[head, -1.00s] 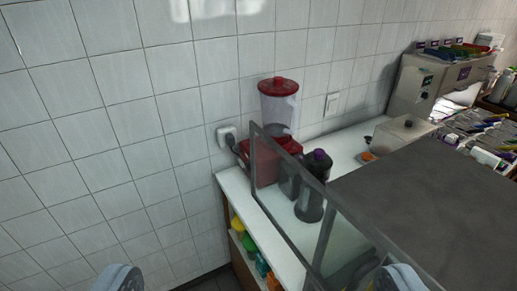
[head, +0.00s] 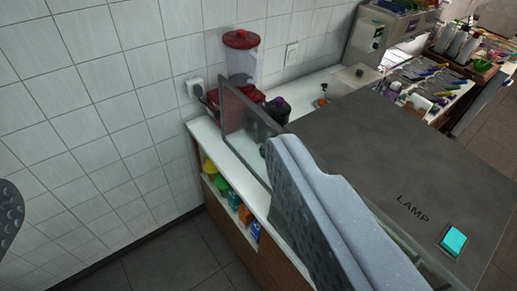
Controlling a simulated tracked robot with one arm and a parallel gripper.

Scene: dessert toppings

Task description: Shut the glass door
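The glass door (head: 236,112) is a clear pane in a thin grey frame. It stands upright and swung out at the left end of a case with a dark grey top (head: 385,150). My gripper (head: 145,190) is open and empty, with its fingers wide apart. Its left finger shows only at the left picture edge. Its large right finger covers the door's right part and much of the case front. I cannot tell whether that finger touches the door.
A red-lidded blender (head: 241,60) and a dark bottle (head: 276,112) stand on the white counter (head: 207,135) behind the door. Colored items (head: 222,186) sit on a shelf below. A teal lamp button (head: 454,240) is on the case top. The tiled wall (head: 90,110) bounds the left.

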